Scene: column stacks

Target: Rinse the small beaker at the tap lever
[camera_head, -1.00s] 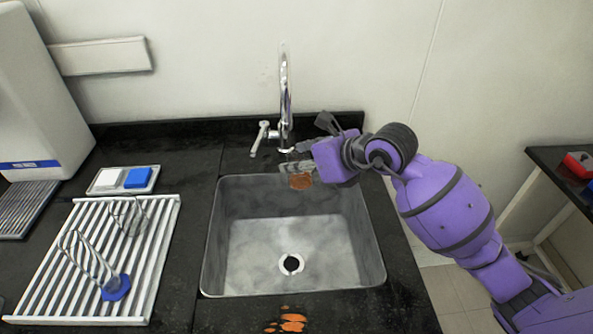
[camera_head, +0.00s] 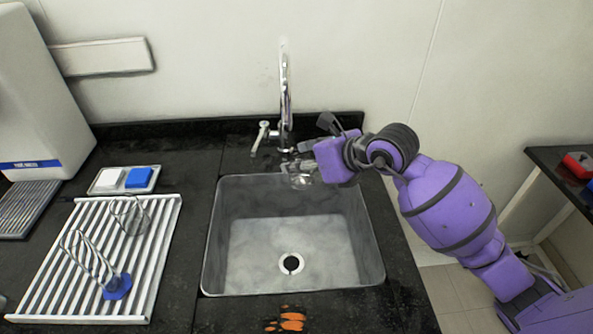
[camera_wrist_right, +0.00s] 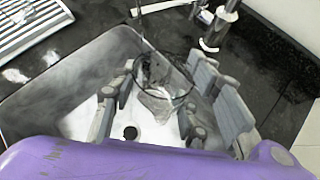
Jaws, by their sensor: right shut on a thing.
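My right gripper (camera_head: 303,171) reaches in from the right, over the back of the sink. It is shut on the small beaker (camera_head: 299,182), a clear glass vessel held below the tap spout. In the wrist view the beaker (camera_wrist_right: 165,104) sits between the fingers (camera_wrist_right: 160,98) with its round rim facing up. It looks clear, with no orange in it. The chrome tap (camera_head: 285,100) stands behind the sink, and its tap lever (camera_head: 262,134) sticks out on its left. I cannot tell whether water runs. My left gripper is out of view.
The steel sink (camera_head: 214,235) has a dark drain (camera_head: 291,263). Orange splashes (camera_head: 292,319) mark the black counter in front. A white drying rack (camera_head: 45,270) on the left holds glassware and a blue-based item (camera_head: 117,286). A tray (camera_head: 121,190) with white and blue blocks lies behind it.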

